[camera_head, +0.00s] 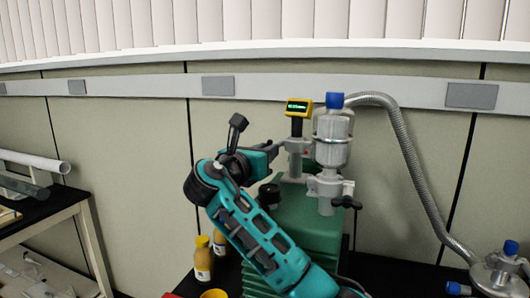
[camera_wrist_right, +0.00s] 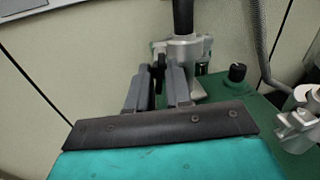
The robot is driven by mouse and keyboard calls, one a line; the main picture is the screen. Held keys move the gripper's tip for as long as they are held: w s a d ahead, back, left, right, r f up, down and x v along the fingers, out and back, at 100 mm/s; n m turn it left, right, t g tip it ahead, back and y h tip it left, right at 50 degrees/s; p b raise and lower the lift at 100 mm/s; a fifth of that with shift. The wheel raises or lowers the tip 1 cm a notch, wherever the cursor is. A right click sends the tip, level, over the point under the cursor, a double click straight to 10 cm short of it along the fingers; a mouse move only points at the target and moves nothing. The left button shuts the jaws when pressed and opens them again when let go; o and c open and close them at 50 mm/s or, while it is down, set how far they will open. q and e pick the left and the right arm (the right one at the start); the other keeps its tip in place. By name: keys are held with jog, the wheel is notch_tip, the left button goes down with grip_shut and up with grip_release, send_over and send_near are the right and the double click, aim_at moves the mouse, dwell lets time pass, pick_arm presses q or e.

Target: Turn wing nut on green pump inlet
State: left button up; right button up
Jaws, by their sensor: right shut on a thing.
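The green pump (camera_head: 312,218) stands in the middle of the head view, partly hidden by my right arm. A metal inlet fitting with a clamp (camera_head: 297,146) rises from its top, below a yellow gauge (camera_head: 299,106). My right gripper (camera_head: 279,147) reaches this clamp from the left. In the wrist view its two grey fingers (camera_wrist_right: 159,74) are shut on a dark wing nut (camera_wrist_right: 159,70) beside the metal fitting (camera_wrist_right: 185,50). The fingers hide part of the nut. Another black wing nut (camera_head: 346,203) is on the clamp below the clear trap. My left gripper is not in view.
The clear trap with a blue cap (camera_head: 334,128) stands right of the gauge, close to my gripper. A ribbed metal hose (camera_head: 423,185) curves down from it to the right. Yellow-capped bottles (camera_head: 203,262) stand at the lower left. A black knob (camera_wrist_right: 237,72) sits on the pump top.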

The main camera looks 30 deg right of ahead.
grip_shut()
jog(key=m, duration=0.5)
jog(key=shift+m, duration=0.4)
jog(key=o, duration=0.7)
grip_release()
jog(key=shift+c, duration=0.2)
jog(key=shift+a, duration=0.1)
jog(key=v, duration=1.2)
jog(key=shift+s+a+b, duration=0.2)
jog(key=shift+a+b, duration=0.15)
jog(key=shift+b, duration=0.1)
